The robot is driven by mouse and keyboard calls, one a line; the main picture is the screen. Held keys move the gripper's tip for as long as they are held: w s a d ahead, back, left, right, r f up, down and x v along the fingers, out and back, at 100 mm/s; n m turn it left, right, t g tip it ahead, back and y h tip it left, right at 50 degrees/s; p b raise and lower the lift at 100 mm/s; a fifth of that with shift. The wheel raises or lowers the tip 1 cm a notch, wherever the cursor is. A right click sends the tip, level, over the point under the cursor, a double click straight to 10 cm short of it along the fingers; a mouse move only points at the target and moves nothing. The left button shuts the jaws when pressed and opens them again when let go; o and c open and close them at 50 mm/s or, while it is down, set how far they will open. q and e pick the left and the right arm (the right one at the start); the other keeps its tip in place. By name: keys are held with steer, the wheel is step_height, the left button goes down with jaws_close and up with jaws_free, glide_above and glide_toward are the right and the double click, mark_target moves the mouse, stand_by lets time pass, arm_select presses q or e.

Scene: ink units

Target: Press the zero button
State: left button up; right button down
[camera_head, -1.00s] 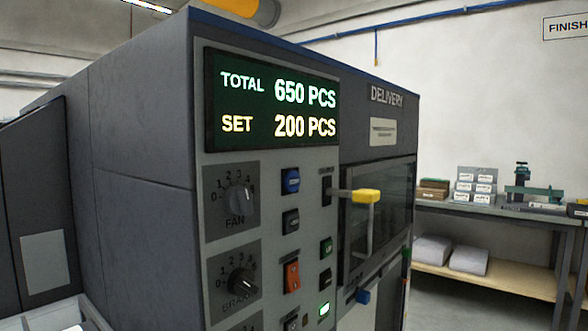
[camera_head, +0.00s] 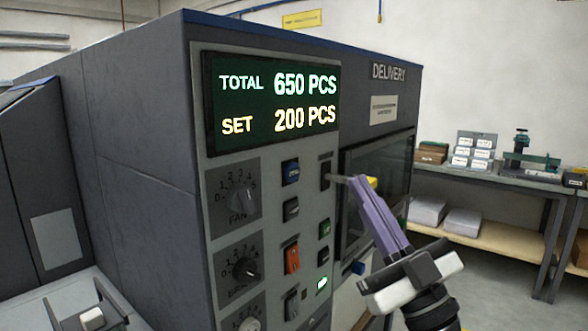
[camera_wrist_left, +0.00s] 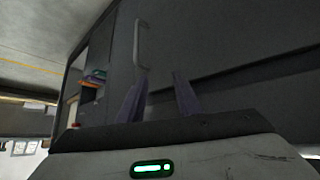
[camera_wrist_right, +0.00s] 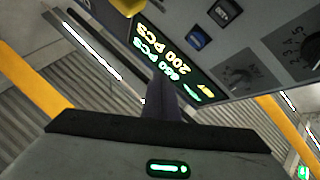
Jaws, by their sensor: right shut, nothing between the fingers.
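The control panel (camera_head: 273,190) has a blue button (camera_head: 291,172) with white lettering too small to read, which also shows in the right wrist view (camera_wrist_right: 197,37). Below it is a dark button (camera_head: 291,209), its label also unreadable, so I cannot tell which one is zero. The display (camera_head: 270,101) reads TOTAL 650 PCS, SET 200 PCS. My left gripper (camera_wrist_left: 156,86) is open and empty near a dark machine side, outside the head view.
A red rocker (camera_head: 292,258), a lit green button (camera_head: 322,284) and rotary knobs (camera_head: 241,200) share the panel. A workbench (camera_head: 480,186) stands at the right against the wall.

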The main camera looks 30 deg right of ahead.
mark_target(292, 172)
stand_by(0.3)
steer(key=w+a, duration=0.3)
steer(key=w, duration=0.5)
steer(key=shift+a+y+b, duration=0.2)
steer(key=shift+y+b, duration=0.1)
stand_by(1.5)
steer(key=shift+w, duration=0.1)
stand_by(0.3)
steer(key=shift+w+a+p, duration=0.15)
steer(key=shift+w+p, duration=0.2)
steer(key=shift+p, duration=0.2)
